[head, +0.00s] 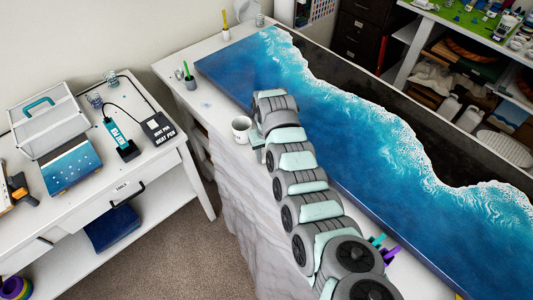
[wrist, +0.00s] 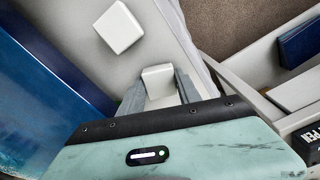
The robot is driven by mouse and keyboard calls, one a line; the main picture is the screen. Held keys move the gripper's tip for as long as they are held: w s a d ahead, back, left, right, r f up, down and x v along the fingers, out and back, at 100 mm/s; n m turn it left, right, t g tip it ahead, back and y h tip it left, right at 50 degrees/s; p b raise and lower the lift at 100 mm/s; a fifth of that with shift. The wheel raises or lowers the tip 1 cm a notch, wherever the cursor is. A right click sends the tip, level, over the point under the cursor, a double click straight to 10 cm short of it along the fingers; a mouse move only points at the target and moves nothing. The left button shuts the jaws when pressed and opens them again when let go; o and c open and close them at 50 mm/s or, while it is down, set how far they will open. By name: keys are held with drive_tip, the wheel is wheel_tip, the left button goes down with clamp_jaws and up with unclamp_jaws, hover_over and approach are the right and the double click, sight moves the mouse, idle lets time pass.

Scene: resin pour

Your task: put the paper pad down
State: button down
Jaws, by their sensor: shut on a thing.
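My gripper (wrist: 160,88) is shut on the paper pad (wrist: 157,76), a small white block that shows between its two fingers in the wrist view. The pad is over the pale strip of table between the blue panel and the table's edge. I cannot tell whether it touches the table. In the head view the arm hides the fingertips and most or all of the pad.
A white squarish thing (wrist: 118,27) lies a little beyond the pad. A white mug (head: 241,130) stands left of the arm's end. The blue wave panel (head: 330,120) fills much of the table. A side bench (head: 85,195) stands left, across a carpet gap.

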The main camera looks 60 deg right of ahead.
drive_tip(key=shift+f, duration=0.25)
drive_tip(key=shift+f, duration=0.2)
drive_tip(key=c, duration=0.8)
unclamp_jaws()
drive_tip(key=shift+c, duration=0.2)
wheel_tip(320, 180, up, 12)
drive_tip(key=shift+s+r, duration=0.15)
drive_tip(key=shift+r, duration=0.05)
drive_tip(key=shift+a, duration=0.1)
